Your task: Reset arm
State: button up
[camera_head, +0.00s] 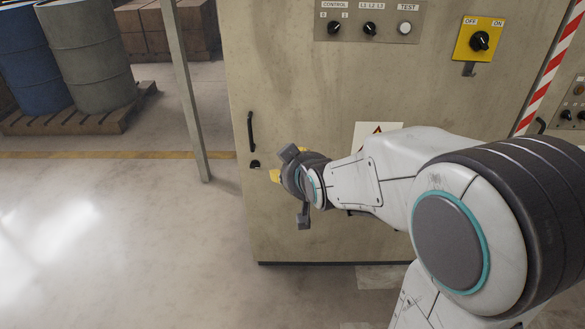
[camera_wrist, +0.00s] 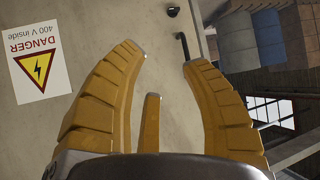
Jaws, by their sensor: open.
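My arm reaches from the right of the head view toward a beige electrical cabinet (camera_head: 300,80). My gripper (camera_head: 274,176) is in front of the cabinet's lower left part, and its yellow fingers are mostly hidden behind the wrist there. In the wrist view my gripper (camera_wrist: 165,58) shows two curved yellow fingers spread wide apart, with nothing between them. A shorter yellow part stands between their bases. The black cabinet handle (camera_wrist: 183,46) lies beyond the right fingertip in the wrist view. It also shows upright near the cabinet's left edge in the head view (camera_head: 250,131).
A danger label (camera_wrist: 38,62) is on the cabinet face. A yellow switch plate (camera_head: 479,39) and a control panel (camera_head: 370,20) are above. A thin post (camera_head: 187,90) stands left of the cabinet. Barrels (camera_head: 88,50) stand on a pallet farther back. The floor at left is clear.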

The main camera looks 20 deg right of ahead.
dwell(0.3)
jog(key=s+r+g+p, duration=0.4)
jog(key=s+r+p, duration=0.5)
jog(key=s+p, duration=0.2)
jog(key=s+r+g+p, duration=0.3)
jog(key=s+r+p, duration=0.7)
jog(key=s, duration=0.4)
jog(key=shift+s+r+g+p, duration=0.25)
jog(key=shift+s+g+p, duration=0.15)
jog(key=shift+p, duration=0.4)
